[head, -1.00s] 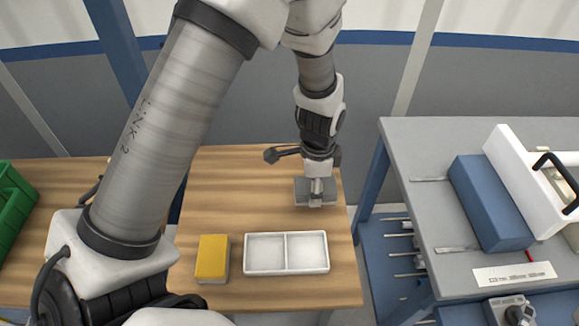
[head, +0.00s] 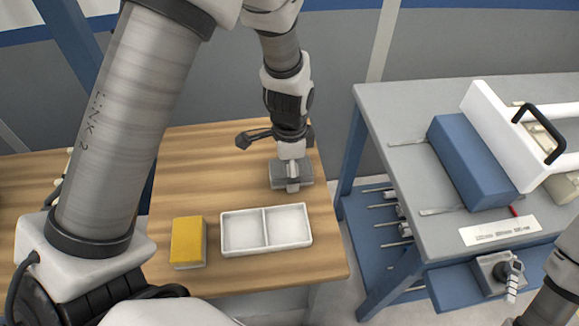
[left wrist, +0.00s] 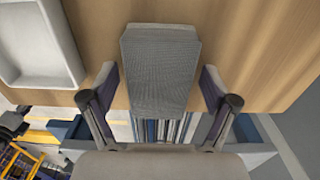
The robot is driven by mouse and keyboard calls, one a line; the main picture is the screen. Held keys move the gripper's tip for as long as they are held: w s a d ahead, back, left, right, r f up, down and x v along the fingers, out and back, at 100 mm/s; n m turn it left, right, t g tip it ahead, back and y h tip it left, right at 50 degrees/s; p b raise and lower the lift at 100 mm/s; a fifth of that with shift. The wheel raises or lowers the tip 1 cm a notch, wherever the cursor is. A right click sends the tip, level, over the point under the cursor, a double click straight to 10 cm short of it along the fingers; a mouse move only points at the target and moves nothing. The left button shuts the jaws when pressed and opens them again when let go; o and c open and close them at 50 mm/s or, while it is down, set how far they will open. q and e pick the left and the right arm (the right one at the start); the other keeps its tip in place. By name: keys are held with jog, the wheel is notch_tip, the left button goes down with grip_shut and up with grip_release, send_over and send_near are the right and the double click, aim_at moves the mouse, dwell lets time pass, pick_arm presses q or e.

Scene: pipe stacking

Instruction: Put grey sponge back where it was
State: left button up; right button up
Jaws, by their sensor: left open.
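The grey sponge (head: 306,173) lies on the wooden table behind the white two-compartment tray, near the table's right edge. It shows large in the left wrist view (left wrist: 160,65), between the two fingers. My left gripper (head: 291,183) is over the sponge, pointing down. In the left wrist view my left gripper (left wrist: 157,80) is open, one finger on each side of the sponge, with gaps visible between fingers and sponge. The white tray (head: 265,229) is empty; its corner shows in the left wrist view (left wrist: 68,77). My right gripper is not visible.
A yellow sponge (head: 188,241) stands left of the tray on the wooden table (head: 220,163). To the right is a grey workbench (head: 385,98) with a blue block (head: 470,160) and a white handled case (head: 500,122). A gap separates the two tables.

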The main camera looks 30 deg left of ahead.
pick_arm(q)
notch_tip(320, 180, up, 12)
jog(key=shift+r+p, duration=0.2)
jog(key=shift+p, duration=0.25)
jog(key=shift+w+d, duration=0.1)
